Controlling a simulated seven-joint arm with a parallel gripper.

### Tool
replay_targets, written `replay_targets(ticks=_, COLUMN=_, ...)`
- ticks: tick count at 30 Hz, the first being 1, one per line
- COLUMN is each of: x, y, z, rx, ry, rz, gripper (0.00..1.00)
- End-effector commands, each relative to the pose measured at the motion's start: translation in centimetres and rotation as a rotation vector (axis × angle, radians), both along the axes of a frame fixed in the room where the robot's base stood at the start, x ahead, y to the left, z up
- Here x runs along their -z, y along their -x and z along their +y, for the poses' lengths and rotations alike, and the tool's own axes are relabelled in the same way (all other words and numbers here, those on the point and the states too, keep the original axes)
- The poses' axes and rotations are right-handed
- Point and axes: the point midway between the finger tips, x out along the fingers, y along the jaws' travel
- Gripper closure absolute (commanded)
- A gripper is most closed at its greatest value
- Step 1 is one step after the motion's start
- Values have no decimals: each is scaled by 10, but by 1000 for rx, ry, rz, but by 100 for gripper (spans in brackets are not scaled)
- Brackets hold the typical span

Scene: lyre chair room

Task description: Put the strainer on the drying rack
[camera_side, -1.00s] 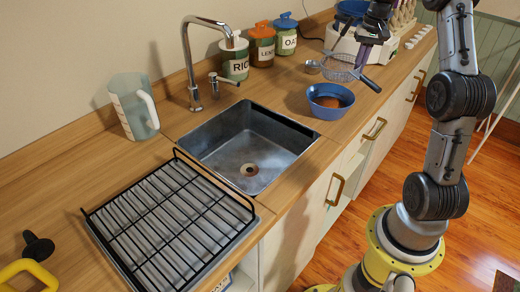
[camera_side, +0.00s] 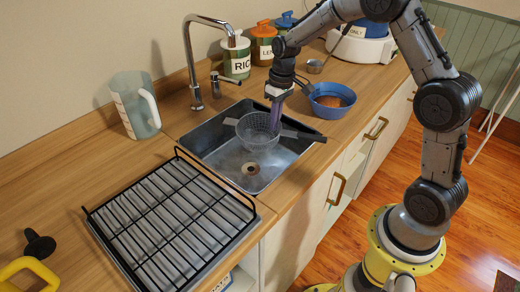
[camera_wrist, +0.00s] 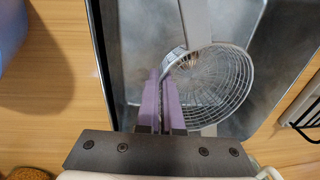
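The strainer (camera_side: 258,132) is a round wire-mesh bowl with a dark handle reaching right and a short tab on its left. It hangs over the sink (camera_side: 225,165). My gripper (camera_side: 275,108) is at the strainer's rim, its purple fingers closed together on it. In the wrist view the fingers (camera_wrist: 162,100) meet at the rim of the strainer (camera_wrist: 212,85), with the sink below. The drying rack (camera_side: 172,220) is a black wire rack over a grey tray, left of the sink and empty.
A blue bowl (camera_side: 331,100) with brown contents stands right of the sink. The faucet (camera_side: 190,65) rises behind the sink. A measuring jug (camera_side: 134,105) stands behind the rack. A yellow-handled item (camera_side: 28,270) lies at the lower left. Canisters (camera_side: 237,57) line the wall.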

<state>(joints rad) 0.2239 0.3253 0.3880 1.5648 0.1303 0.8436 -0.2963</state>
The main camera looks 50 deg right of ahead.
Motion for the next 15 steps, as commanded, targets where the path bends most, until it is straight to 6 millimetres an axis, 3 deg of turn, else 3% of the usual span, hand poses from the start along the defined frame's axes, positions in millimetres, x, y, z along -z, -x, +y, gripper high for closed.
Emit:
replay_targets(ticks=3, x=10, y=6, z=8, rx=-14, ry=0, rz=-1, gripper=100)
replay_targets(ticks=9, x=12, y=7, z=9, rx=1, ry=-6, rz=-1, gripper=100)
replay_targets(ticks=15, x=13, y=16, z=11, rx=166, ry=-19, rz=2, gripper=100)
